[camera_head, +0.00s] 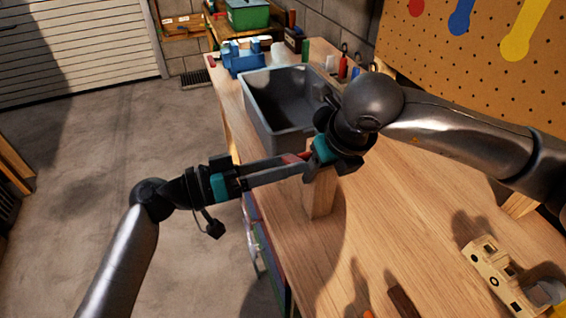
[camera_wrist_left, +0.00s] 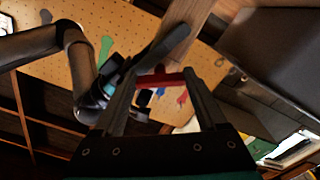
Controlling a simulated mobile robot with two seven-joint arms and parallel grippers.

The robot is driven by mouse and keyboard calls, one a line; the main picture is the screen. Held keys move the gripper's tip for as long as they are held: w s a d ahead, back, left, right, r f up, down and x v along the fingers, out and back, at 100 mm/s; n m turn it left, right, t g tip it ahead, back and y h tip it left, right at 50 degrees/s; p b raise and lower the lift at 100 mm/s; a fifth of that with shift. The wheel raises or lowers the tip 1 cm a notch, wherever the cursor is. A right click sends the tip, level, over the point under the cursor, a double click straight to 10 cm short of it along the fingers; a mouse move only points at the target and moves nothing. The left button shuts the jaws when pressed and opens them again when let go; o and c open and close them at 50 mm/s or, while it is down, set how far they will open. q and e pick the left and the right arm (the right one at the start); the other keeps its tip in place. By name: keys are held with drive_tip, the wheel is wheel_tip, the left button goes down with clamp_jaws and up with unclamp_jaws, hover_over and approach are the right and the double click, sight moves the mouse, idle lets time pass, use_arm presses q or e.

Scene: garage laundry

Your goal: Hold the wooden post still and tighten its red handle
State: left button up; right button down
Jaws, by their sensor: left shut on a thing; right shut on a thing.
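The wooden post (camera_head: 319,196) stands upright on the workbench, its upper part partly hidden by my grippers. It also shows in the left wrist view (camera_wrist_left: 187,22). The red handle (camera_wrist_left: 160,78) lies crosswise between the two fingers of my left gripper (camera_wrist_left: 161,82), which is shut on its ends. In the head view only a bit of the red handle (camera_head: 292,158) shows between the left fingers. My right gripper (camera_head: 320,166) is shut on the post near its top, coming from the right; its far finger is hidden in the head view.
A beige wooden toy-like block (camera_head: 492,272) lies at the front right. Blue holders (camera_head: 243,62) and a green box (camera_head: 247,14) are at the back. The bench's left edge is close.

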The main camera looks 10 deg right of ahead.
use_arm(q)
drive_tip(key=shift+f, duration=0.1)
idle(0.4)
drive_tip(key=o, duration=1.3)
drive_tip(key=shift+a, duration=0.1)
drive_tip(key=a, duration=0.4)
drive_tip(key=s+a, duration=0.1)
drive_tip(key=a, duration=0.2)
drive_tip(key=s+a, duration=0.1)
drive_tip(key=a, duration=0.3)
drive_tip(key=shift+s+a, duration=0.1)
drive_tip(key=shift+a, duration=0.25)
use_arm(e)
drive_tip(key=shift+c, duration=0.4)
unclamp_jaws()
drive_tip(key=shift+r, duration=0.1)
